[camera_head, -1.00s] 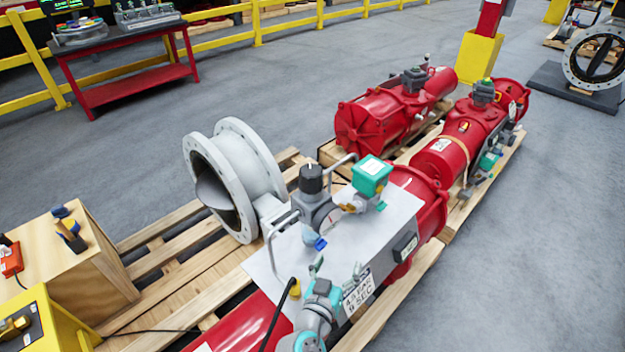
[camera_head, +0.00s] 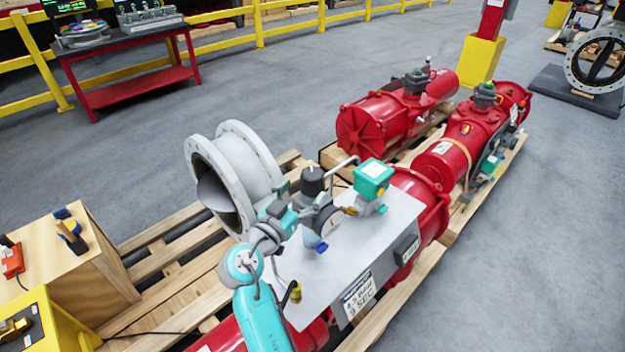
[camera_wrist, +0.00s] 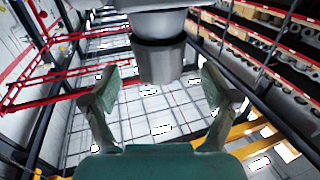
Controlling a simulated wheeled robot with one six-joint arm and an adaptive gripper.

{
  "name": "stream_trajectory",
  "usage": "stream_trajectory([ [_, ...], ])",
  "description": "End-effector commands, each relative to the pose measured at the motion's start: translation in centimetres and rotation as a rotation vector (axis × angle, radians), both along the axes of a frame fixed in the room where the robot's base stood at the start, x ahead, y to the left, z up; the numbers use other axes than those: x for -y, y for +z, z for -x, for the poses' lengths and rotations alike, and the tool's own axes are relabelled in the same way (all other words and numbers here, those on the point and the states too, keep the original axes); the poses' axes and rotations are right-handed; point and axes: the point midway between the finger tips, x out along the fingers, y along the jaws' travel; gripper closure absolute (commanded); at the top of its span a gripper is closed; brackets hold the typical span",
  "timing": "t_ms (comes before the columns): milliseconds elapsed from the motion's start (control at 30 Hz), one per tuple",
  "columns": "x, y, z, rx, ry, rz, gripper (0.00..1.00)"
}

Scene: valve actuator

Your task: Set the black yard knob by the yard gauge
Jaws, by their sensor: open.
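The black knob (camera_head: 312,180) stands on top of a grey regulator body on the pale plate of the red actuator. The round yard gauge (camera_head: 328,222) with a white face sits just below it, on the front of that body. My gripper (camera_head: 291,194) is at the left side of the knob in the head view, partly overlapping it. In the wrist view my gripper (camera_wrist: 160,86) is open, one finger on each side. The dark cylindrical knob (camera_wrist: 160,60) hangs into the top middle of that view, between and above the fingers. Contact cannot be told.
A teal-topped box (camera_head: 371,180) with a bent pipe stands right of the knob. A big grey flanged valve (camera_head: 240,175) is close behind my arm. A sign (camera_head: 357,295) reading 4.5 bar, 9 sec is on the plate's front edge. Open floor (camera_head: 530,250) lies right.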

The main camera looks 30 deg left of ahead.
Motion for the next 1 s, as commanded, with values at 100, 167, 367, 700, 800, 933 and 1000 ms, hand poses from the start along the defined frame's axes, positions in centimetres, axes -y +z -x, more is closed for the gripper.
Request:
stream_trajectory([
  [100,0.2,0.0,-2.1,0.000,-0.002,0.000,0.14],
  [167,0.2,0.1,-2.9,0.001,-0.002,0.000,0.14],
  [367,0.3,0.0,-4.7,0.001,0.000,0.000,0.14],
  [700,0.3,0.0,-5.0,0.001,0.001,0.000,0.14],
  [800,0.3,0.0,-5.0,0.001,0.001,0.000,0.34],
  [933,0.3,0.0,-5.0,0.001,0.001,0.000,0.67],
  [1000,0.3,0.0,-5.0,0.001,0.001,0.000,0.75],
])
